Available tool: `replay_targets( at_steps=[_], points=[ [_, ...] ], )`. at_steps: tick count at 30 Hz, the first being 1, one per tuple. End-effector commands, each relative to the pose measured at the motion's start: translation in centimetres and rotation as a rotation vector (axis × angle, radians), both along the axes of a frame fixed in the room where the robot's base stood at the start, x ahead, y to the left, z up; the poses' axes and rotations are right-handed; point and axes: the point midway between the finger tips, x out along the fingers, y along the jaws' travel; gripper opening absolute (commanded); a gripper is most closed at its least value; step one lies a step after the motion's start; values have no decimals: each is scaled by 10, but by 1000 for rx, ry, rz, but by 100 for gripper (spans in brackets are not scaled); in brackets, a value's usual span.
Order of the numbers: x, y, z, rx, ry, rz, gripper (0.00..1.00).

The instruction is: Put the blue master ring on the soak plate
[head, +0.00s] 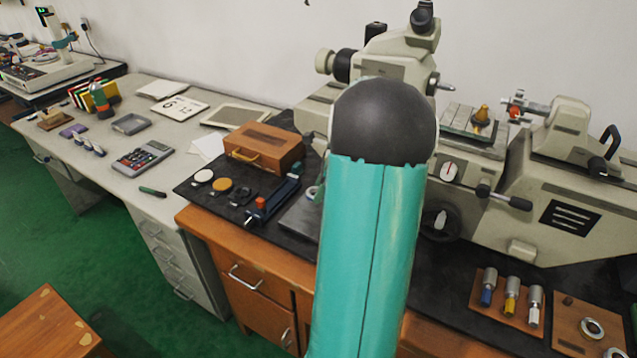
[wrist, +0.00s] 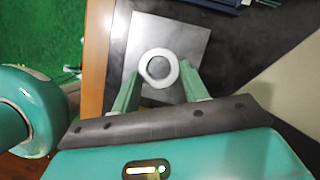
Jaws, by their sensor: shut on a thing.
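A pale metal ring (wrist: 157,52) sits between the fingertips of my gripper (wrist: 159,70) in the wrist view, and the gripper is shut on it. No blue shows on the ring from this angle. The grey square soak plate (wrist: 150,30) lies directly beneath the ring in that view. I cannot tell whether the ring touches the plate or is held just above it. In the head view, a bit of the ring (head: 311,192) and the left part of the plate (head: 299,219) show beside my arm, which hides the rest and my gripper.
Left of the plate are a blue-green bench tool (head: 273,199), small discs (head: 221,186) and a wooden box (head: 265,148). A large measuring machine (head: 480,190) stands behind and right. At the front right are a rack of coloured-handled gauges (head: 509,302) and a board with rings (head: 570,322).

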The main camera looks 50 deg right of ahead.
Motion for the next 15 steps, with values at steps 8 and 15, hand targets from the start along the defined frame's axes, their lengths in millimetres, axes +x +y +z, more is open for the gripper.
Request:
replay_targets(
  at_steps=[8, 15],
  points=[
    [-2, 4, -25, 3, 1, 0, 18],
    [1, 4, -53, 2, 0, 4, 18]
  ],
)
